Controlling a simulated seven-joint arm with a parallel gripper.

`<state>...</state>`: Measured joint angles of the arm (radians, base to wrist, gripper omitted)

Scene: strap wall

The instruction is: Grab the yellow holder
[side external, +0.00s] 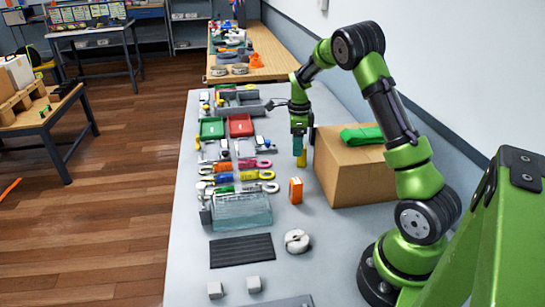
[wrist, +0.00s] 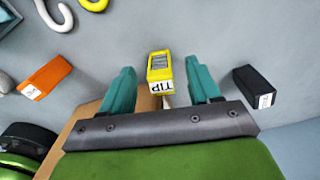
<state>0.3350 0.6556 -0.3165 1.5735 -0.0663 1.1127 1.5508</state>
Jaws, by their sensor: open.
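The yellow holder (wrist: 160,66) shows in the wrist view as a small yellow box with a dark top and a white label reading "TIP". It sits between the two teal fingers of my gripper (wrist: 161,88), with a gap on each side. In the side external view the yellow holder (side external: 302,159) shows just beside and below the fingertips of my gripper (side external: 300,152), next to the cardboard box. My gripper is open and points down. The side external view does not show clearly how far the fingers are above the table.
A cardboard box (side external: 350,170) with a green strap (side external: 362,135) stands close on the right. An orange box (side external: 296,190) stands nearer the camera. A black block (wrist: 254,87) lies right of the fingers in the wrist view. Hooks and coloured straps (side external: 238,180) lie left.

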